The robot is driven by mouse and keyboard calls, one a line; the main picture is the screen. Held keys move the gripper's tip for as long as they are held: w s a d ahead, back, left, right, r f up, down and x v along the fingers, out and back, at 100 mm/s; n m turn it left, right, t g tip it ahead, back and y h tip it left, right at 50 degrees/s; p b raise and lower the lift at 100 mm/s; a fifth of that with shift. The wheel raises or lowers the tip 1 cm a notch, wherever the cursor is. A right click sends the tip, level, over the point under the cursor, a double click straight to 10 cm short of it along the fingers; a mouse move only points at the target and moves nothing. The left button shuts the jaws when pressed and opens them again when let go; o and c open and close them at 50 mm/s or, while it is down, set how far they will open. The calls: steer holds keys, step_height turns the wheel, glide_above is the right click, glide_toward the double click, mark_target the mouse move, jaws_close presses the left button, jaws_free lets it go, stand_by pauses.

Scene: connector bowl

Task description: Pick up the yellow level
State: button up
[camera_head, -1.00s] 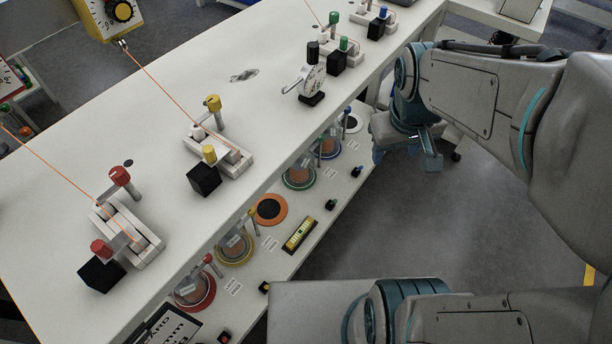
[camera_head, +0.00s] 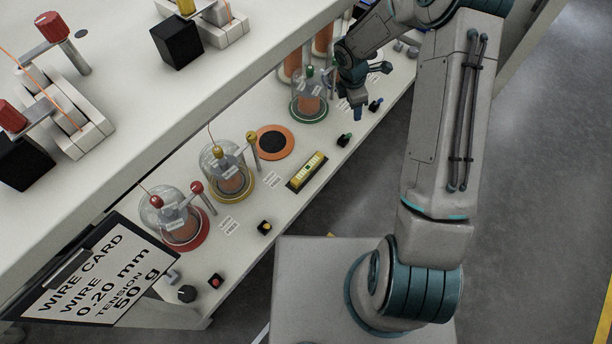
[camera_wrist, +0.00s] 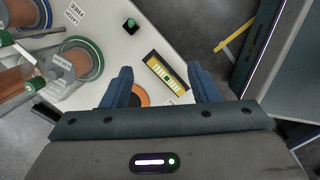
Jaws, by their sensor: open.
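The yellow level (camera_head: 307,171) lies flat on the lower white shelf, near its front edge, right of an orange ring with a dark centre. In the wrist view the yellow level (camera_wrist: 167,74) shows between and beyond my two blue fingertips, apart from them. My gripper (camera_head: 356,98) is open and empty above the shelf, farther back along it than the level. In the wrist view my gripper (camera_wrist: 163,78) has its fingers spread wide.
The orange ring (camera_head: 275,142) lies beside the level. Domed spools with yellow (camera_head: 228,172), red (camera_head: 175,218) and green (camera_head: 309,98) bases stand along the shelf. Small black button boxes (camera_head: 344,140) line its front edge. The upper white bench (camera_head: 120,110) overhangs behind. Grey floor lies in front.

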steer(key=s+a+f+n+g+y+b, duration=0.1)
steer(key=a+f+n+b, duration=0.1)
steer(key=a+f+n, duration=0.5)
steer(key=s+a+f+y+b, duration=0.15)
steer(key=a+f, duration=0.35)
steer(key=f, duration=0.5)
steer(key=b, duration=0.4)
glide_above(308, 167)
steer(key=shift+n+h, duration=0.3)
steer(key=shift+h, duration=0.05)
step_height(308, 167, down, 9)
steer(key=shift+a+r, duration=0.1)
steer(key=shift+r, duration=0.05)
steer(key=shift+s+f+b, duration=0.1)
steer(key=shift+f+b, duration=1.3)
steer(key=shift+f, duration=1.6)
steer(key=shift+r, duration=0.1)
jaws_close()
